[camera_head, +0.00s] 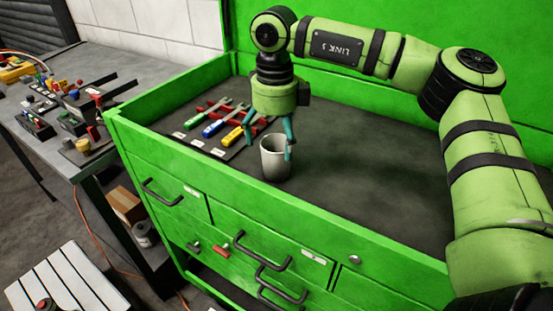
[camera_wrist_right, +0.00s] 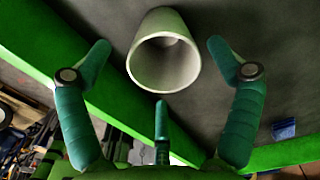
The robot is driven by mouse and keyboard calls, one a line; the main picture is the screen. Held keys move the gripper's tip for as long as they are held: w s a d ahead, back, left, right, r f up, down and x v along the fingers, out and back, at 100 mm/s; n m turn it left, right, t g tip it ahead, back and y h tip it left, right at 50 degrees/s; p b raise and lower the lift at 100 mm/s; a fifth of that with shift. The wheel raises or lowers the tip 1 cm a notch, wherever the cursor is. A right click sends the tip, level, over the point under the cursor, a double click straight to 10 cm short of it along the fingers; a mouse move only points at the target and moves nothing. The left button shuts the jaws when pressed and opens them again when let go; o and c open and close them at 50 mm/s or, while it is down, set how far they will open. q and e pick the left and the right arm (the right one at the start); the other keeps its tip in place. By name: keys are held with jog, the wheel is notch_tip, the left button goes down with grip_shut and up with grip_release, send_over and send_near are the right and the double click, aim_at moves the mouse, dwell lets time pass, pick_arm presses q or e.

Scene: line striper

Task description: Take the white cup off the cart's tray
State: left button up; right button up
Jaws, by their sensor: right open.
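The white cup (camera_head: 274,160) stands upright on the dark tray (camera_head: 372,165) of the green cart, near its front edge. My right gripper (camera_head: 270,142) points down just above and around the cup's rim, with a finger in front of part of the cup. In the right wrist view the cup (camera_wrist_right: 163,55) lies ahead between the spread fingers, with visible gaps on both sides. The right gripper is open and holds nothing. The left gripper is not in view.
Screwdriver-like tools with blue, yellow and green handles (camera_head: 212,128) lie on the tray left of the cup. The tray's raised green front rim (camera_head: 330,228) is close to the cup. A grey workbench (camera_head: 70,165) with parts stands left. The tray's right side is clear.

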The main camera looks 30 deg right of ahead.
aim_at(275, 169)
jog(key=shift+d+f+p, duration=0.2)
jog(key=shift+f+p, duration=0.35)
jog(key=shift+f, duration=0.55)
notch_tip(275, 169, down, 2)
jog(key=shift+f, duration=0.15)
jog(key=shift+w, duration=0.1)
jog(key=c, duration=1.2)
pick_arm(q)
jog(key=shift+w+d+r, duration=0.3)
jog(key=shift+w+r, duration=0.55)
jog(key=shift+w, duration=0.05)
pick_arm(e)
jog(key=shift+c, duration=0.2)
